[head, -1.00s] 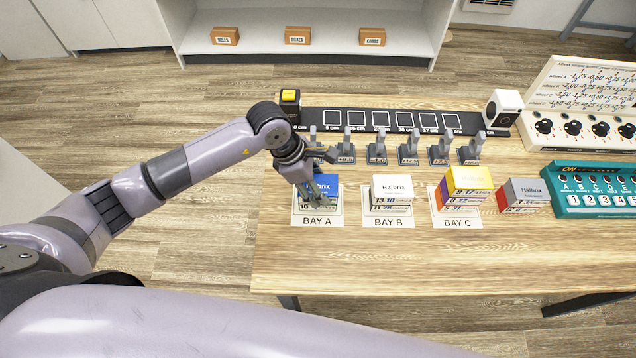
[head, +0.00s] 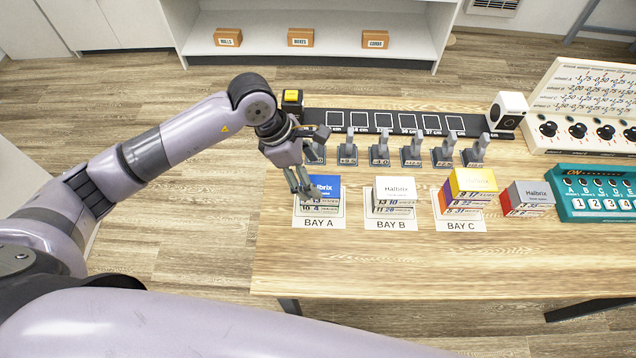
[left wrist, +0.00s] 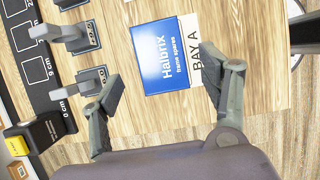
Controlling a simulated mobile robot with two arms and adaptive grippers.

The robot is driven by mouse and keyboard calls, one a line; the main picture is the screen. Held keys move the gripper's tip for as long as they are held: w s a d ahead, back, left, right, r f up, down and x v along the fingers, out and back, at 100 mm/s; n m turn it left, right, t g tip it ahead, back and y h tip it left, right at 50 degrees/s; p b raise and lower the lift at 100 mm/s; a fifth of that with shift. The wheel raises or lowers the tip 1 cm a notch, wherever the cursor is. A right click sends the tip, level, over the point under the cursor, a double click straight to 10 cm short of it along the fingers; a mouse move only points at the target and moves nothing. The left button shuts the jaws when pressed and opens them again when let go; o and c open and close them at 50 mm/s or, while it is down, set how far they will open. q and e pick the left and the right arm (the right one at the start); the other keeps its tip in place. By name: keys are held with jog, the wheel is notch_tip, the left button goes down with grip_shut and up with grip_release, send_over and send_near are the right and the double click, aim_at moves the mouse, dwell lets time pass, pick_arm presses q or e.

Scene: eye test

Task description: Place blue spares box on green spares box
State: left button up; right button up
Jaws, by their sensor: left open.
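The blue spares box (head: 327,184) sits at bay A on the table, its blue top marked Halbrix. Below its top, light sides with printed numbers show, partly hidden by my left gripper. My left gripper (head: 306,193) is open at the box's left side. In the left wrist view the blue box (left wrist: 165,55) lies ahead of the spread fingers (left wrist: 167,101), with nothing between the pads. I cannot make out a green spares box in either view. My right gripper is not in view.
White-topped boxes (head: 395,188) stand at bay B and a yellow-topped stack (head: 472,181) at bay C. A grey-topped box (head: 530,191) and a teal panel (head: 594,204) are farther right. Several levers (head: 411,152) stand behind. The table's front strip (head: 400,265) is clear.

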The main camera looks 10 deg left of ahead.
pick_arm(q)
jog(key=v, duration=0.6)
jog(key=shift+b, duration=0.45)
